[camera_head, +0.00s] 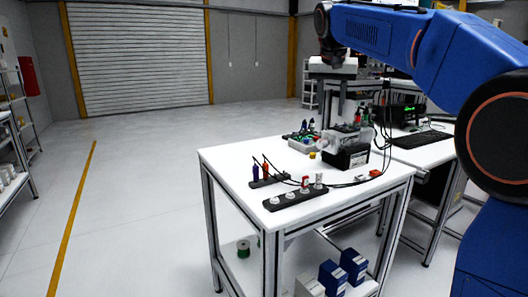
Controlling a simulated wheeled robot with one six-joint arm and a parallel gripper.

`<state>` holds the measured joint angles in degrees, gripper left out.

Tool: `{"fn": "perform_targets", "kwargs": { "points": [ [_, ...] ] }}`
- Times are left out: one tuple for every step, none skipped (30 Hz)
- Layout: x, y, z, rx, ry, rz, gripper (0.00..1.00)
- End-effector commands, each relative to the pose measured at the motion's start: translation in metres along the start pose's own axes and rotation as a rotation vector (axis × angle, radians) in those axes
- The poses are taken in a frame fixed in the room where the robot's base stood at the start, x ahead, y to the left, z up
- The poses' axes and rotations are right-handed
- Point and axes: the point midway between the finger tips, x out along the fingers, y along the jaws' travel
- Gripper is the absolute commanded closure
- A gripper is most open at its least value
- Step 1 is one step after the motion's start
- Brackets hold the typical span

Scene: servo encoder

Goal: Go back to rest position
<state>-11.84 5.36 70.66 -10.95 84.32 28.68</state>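My blue arm comes in from the right edge and reaches across the top of the view. At its end my gripper (334,74) hangs in the air, above and behind the far side of the white workbench (228,161). It is apart from the things on the bench.
On the bench stand a black box with a clear part (350,156), a grey tray of small parts (302,145) and a black strip with several round pieces (296,198). A desk with a keyboard (422,139) stands behind right. The floor at left is clear.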

Motion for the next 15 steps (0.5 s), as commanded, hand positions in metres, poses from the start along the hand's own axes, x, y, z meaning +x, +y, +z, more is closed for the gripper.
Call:
{"fn": "perform_targets", "kwargs": {
  "points": [
    [0.000, 0.004, 0.004, -0.004, -0.001, -0.001, 0.62],
    [-0.001, 0.006, 0.007, -0.007, -0.001, -0.002, 0.62],
    [-0.001, 0.009, 0.011, -0.010, -0.001, -0.003, 0.62],
    [-0.001, 0.011, 0.014, -0.013, -0.002, -0.004, 0.62],
    [-0.001, 0.013, 0.017, -0.016, -0.002, -0.006, 0.62],
    [-0.001, 0.017, 0.022, -0.020, -0.002, -0.008, 0.62],
    [-0.001, 0.020, 0.025, -0.024, -0.002, -0.009, 0.62],
    [-0.001, 0.023, 0.029, -0.028, -0.002, -0.011, 0.62],
    [-0.001, 0.027, 0.035, -0.033, -0.003, -0.013, 0.62],
    [0.000, 0.030, 0.040, -0.037, -0.003, -0.014, 0.62],
    [0.000, 0.034, 0.045, -0.041, -0.003, -0.016, 0.62],
    [0.001, 0.040, 0.053, -0.049, -0.003, -0.019, 0.62],
    [0.001, 0.044, 0.059, -0.055, -0.003, -0.020, 0.62],
    [0.002, 0.049, 0.067, -0.060, -0.003, -0.023, 0.62],
    [0.003, 0.056, 0.078, -0.070, -0.003, -0.027, 0.62]
  ]
}}
